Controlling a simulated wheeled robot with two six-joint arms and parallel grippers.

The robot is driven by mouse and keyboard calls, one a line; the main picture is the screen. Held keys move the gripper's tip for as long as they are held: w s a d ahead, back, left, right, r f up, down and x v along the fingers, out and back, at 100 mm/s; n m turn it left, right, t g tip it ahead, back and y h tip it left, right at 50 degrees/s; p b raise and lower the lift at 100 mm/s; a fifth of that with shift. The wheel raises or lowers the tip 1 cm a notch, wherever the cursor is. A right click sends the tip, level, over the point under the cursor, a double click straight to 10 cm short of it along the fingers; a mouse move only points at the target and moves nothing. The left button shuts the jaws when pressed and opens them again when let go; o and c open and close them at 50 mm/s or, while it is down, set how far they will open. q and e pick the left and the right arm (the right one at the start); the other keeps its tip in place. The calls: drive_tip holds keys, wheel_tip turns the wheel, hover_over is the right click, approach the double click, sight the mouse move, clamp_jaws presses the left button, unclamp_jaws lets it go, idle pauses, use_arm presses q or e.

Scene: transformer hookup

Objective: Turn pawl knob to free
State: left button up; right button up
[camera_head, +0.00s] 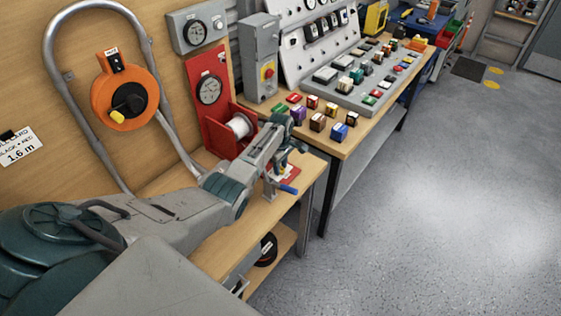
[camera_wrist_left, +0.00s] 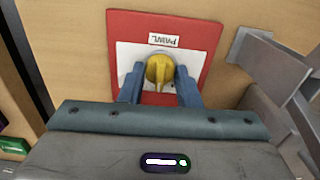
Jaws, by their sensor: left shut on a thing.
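The pawl knob (camera_wrist_left: 160,72) is yellow with a raised ridge that points down in the left wrist view. It sits on a white patch of a red plate (camera_wrist_left: 207,40), under a label (camera_wrist_left: 169,39) that reads PAWL upside down. My left gripper (camera_wrist_left: 160,82) is shut on the knob, one blue-grey finger on each side of it. In the head view my left gripper (camera_head: 286,150) is over the front end of the near bench, where it hides the knob. My right gripper is not in view.
A red winch-like frame with a white spool (camera_head: 241,125) stands close behind my left wrist. An orange reel (camera_head: 124,92) hangs on the wall panel. Several coloured blocks lie on the bench beyond.

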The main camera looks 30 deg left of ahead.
use_arm(q)
drive_tip(key=n+p, duration=0.1)
drive_tip(key=n, duration=0.1)
drive_tip(key=n+p, duration=0.1)
drive_tip(key=n, duration=0.1)
drive_tip(key=shift+r+n, duration=0.2)
drive_tip(key=shift+n, duration=0.1)
drive_tip(key=shift+w+a+n+p, duration=0.1)
drive_tip(key=shift+n+p, duration=0.55)
drive_tip(key=shift+n, duration=1.35)
drive_tip(key=shift+f, duration=0.1)
drive_tip(key=o, duration=1)
wheel_tip(320, 180, up, 11)
drive_tip(key=shift+f+b, duration=0.1)
drive_tip(key=shift+b, duration=0.75)
